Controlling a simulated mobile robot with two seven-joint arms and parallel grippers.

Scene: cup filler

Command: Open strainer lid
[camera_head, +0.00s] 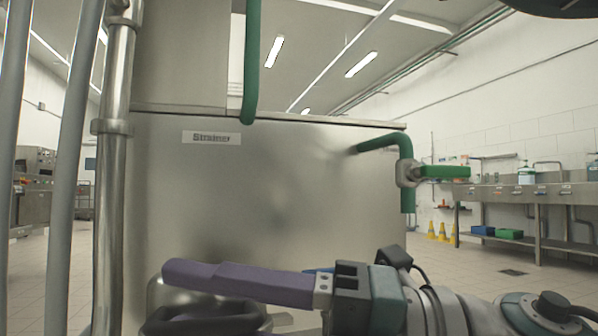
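A large steel tank (270,190) with a "Strainer" label (211,137) fills the middle of the head view. Below it, at the bottom edge, a rounded metal part (160,290) shows with a dark ring-shaped handle (205,320) in front. These may belong to the strainer lid, but the picture cuts them off. My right gripper (176,273) reaches in from the right, its purple fingers lying just above the dark ring. The fingers overlap from this side, so I cannot tell whether they are open or touch the ring. My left gripper is out of view.
A green pipe with a valve (408,173) sticks out from the tank's right side. Another green pipe (251,60) runs down at the top. Vertical metal pipes (110,190) stand on the left. A steel sink counter (530,192) and open tiled floor lie to the right.

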